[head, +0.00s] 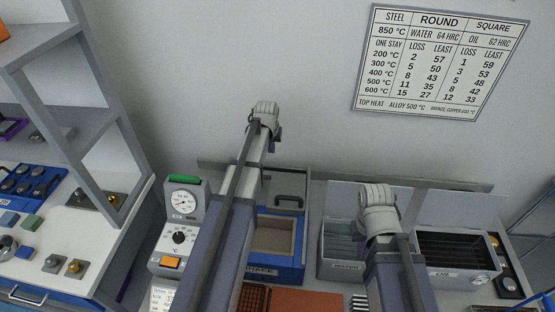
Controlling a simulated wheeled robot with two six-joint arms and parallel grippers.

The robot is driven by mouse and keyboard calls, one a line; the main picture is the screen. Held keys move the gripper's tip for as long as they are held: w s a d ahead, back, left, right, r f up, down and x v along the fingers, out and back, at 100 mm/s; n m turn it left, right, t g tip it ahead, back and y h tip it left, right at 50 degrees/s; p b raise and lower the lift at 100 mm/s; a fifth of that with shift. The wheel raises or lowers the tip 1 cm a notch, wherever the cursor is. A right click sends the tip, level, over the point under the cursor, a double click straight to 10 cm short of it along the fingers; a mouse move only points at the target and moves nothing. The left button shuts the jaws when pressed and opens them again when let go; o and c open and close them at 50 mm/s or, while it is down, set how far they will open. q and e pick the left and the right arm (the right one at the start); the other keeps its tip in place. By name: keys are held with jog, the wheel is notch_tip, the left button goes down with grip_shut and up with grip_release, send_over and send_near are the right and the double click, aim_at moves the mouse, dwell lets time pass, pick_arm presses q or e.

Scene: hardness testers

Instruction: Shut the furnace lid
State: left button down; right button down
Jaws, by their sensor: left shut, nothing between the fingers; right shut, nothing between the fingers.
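The blue furnace (262,272) stands in the middle of the bench, and its pale square chamber shows from above. The furnace lid (290,184) stands raised behind the chamber, a grey panel with a dark handle (289,202). My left arm crosses in front of the furnace and hides its left part. My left gripper (276,134) is shut and empty, above and to the left of the lid, apart from the handle in the picture. My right gripper (376,196) is shut and empty over the quench tanks, right of the furnace; its fingertips are mostly hidden by the wrist.
The water tank (340,268) and the oil tank (468,280) stand right of the furnace, with lids raised behind them. A control unit with a dial (183,201) stands left of it. A grey shelf (90,130) and a side bench are at the left. A chart (440,62) hangs on the wall.

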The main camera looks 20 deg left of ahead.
pick_arm(q)
jog(key=shift+f, duration=0.1)
jog(key=d+b+x, duration=0.1)
jog(key=b+x, duration=1)
jog(key=s, duration=0.2)
jog(key=s+r+p, duration=0.1)
jog(key=s, duration=0.1)
jog(key=shift+s+r+p, duration=0.1)
jog(key=shift+p, duration=0.2)
